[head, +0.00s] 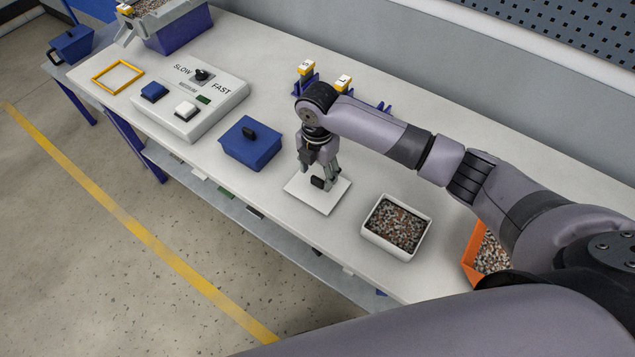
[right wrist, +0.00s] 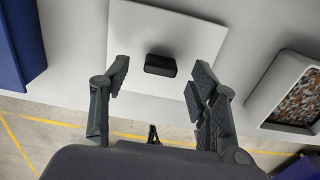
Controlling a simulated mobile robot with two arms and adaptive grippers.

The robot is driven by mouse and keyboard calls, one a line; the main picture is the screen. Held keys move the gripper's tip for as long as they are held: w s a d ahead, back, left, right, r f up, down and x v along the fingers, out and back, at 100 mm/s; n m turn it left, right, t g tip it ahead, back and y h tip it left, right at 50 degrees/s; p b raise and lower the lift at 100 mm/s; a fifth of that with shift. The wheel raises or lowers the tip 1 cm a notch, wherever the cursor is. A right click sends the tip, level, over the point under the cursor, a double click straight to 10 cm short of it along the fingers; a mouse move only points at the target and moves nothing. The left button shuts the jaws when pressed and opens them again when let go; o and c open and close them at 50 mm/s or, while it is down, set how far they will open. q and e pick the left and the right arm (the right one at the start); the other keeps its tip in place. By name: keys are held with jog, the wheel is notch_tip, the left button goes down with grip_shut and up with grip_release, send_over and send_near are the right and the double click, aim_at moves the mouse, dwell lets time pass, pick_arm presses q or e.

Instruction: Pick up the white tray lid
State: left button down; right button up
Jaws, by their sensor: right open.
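The white tray lid (head: 330,200) lies flat on the bench and has a black knob (head: 318,183) on top. My right gripper (head: 325,172) is above the lid, pointing down at the knob. In the right wrist view, the lid (right wrist: 180,30) shows with its black knob (right wrist: 160,65) between and a little beyond the open fingers (right wrist: 160,82). The fingers do not appear to touch the knob. The left gripper is not in view.
A white tray of mixed granules (head: 367,235) stands right of the lid, and a blue lidded box (head: 237,155) stands left. An orange bin (head: 472,254) is farther right. A SLOW/FAST control box (head: 225,97) and yellow frame (head: 105,87) lie at the left.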

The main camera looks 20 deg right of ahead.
aim_at(318, 179)
notch_tip(318, 179, down, 2)
jog(key=shift+s+f, duration=0.1)
jog(key=shift+f, duration=0.4)
jog(key=c, duration=0.7)
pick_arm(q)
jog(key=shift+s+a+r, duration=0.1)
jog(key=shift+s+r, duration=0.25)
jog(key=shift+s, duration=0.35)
pick_arm(e)
jog(key=c, duration=0.5)
jog(key=shift+r, duration=0.1)
